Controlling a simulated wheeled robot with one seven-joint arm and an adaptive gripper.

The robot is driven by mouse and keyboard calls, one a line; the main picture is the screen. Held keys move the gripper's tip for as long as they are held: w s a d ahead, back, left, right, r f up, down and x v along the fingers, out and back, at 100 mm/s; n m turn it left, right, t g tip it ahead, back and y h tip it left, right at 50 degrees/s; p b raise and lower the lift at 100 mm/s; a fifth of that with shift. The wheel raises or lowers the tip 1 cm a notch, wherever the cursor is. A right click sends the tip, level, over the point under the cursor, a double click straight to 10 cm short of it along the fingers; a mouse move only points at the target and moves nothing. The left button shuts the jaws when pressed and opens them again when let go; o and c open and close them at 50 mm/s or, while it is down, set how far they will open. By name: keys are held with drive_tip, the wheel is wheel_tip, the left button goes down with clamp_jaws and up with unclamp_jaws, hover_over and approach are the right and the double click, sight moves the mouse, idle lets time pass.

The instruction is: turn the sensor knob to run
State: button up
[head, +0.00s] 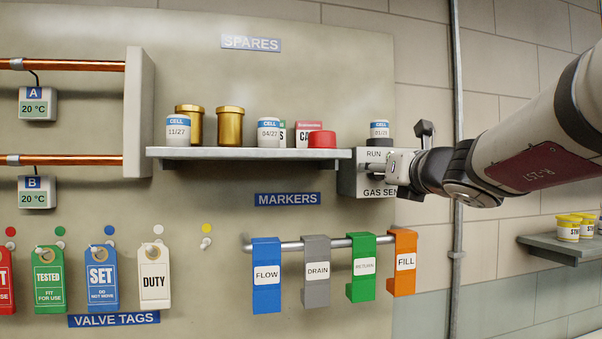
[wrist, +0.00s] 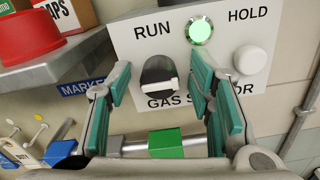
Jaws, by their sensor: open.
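The gas sensor (head: 347,182) is a pale box on the right end of the wall panel; its white face (wrist: 128,42) fills the middle of the wrist view, marked RUN at upper left and HOLD at upper right. The sensor knob (wrist: 156,72) is dark with a white bar lying nearly level. A round lamp (wrist: 199,31) glows green between the two words. My gripper (wrist: 160,74) is open, with one teal-padded finger on each side of the knob. I cannot tell whether either finger touches it. In the head view my gripper (head: 393,166) is at the box's front and hides the knob.
A white round button (wrist: 250,60) sits under HOLD, close to the right finger. A shelf (head: 245,154) with cells, gold jars and a red cap (head: 321,139) stands left of the sensor. Below, a rail (head: 332,243) carries coloured markers. A vertical pipe (head: 457,235) runs at right.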

clamp_jaws()
drive_tip(key=shift+n+b, duration=0.3)
drive_tip(key=shift+n, duration=0.1)
drive_tip(key=n+b, duration=0.2)
drive_tip(key=shift+w+a+f+n, duration=0.1)
drive_tip(key=shift+a+f+n, duration=0.05)
drive_tip(key=shift+n, duration=0.15)
drive_tip(key=shift+n+b, duration=5.3)
drive_tip(key=shift+n, duration=2)
